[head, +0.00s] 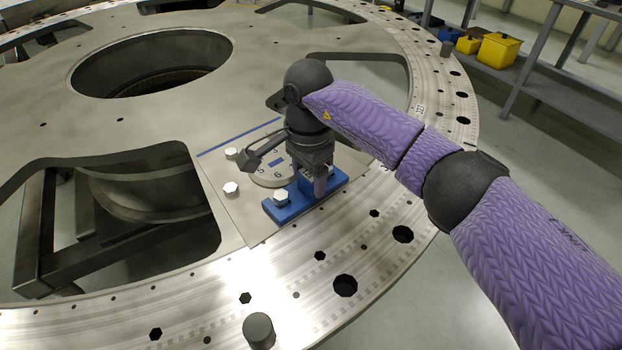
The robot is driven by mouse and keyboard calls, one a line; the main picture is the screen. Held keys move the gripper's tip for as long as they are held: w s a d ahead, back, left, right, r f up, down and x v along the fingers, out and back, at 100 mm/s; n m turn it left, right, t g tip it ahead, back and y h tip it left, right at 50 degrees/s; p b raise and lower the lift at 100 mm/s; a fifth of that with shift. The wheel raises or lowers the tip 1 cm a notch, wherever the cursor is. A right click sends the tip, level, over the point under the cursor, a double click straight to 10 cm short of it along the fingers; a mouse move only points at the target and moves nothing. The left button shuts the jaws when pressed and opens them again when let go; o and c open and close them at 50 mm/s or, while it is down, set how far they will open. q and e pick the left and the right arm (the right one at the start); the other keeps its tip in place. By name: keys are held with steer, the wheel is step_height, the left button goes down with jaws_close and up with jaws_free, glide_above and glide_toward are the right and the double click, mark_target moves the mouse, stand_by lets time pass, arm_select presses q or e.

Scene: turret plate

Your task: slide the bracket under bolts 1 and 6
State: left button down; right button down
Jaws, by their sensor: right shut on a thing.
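A bright hex bolt (281,196) shows at the bracket's left end, near the printed 6. I cannot tell whether its head bears on the bracket. The bolt at the other end is mostly hidden by the gripper. Other bolts stand left of the disc, one lower (231,188) and one upper (231,153). My left gripper is out of view.
The large turret ring (300,265) has several holes and a dark upright peg (259,330) at the front. A wide opening (150,200) lies left of the bolted plate, and a round opening (150,62) lies behind. Yellow bins (498,50) stand on a far shelf.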

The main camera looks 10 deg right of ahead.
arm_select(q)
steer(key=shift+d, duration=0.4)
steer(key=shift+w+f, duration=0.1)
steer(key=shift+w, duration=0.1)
arm_select(e)
jaws_free()
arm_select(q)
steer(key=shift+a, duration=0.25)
arm_select(e)
steer(key=shift+r, duration=0.3)
step_height(320, 180, up, 2)
steer(key=shift+r+p, duration=0.25)
steer(key=shift+p, duration=0.65)
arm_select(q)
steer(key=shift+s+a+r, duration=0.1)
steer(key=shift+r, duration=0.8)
arm_select(e)
steer(key=shift+f, duration=0.1)
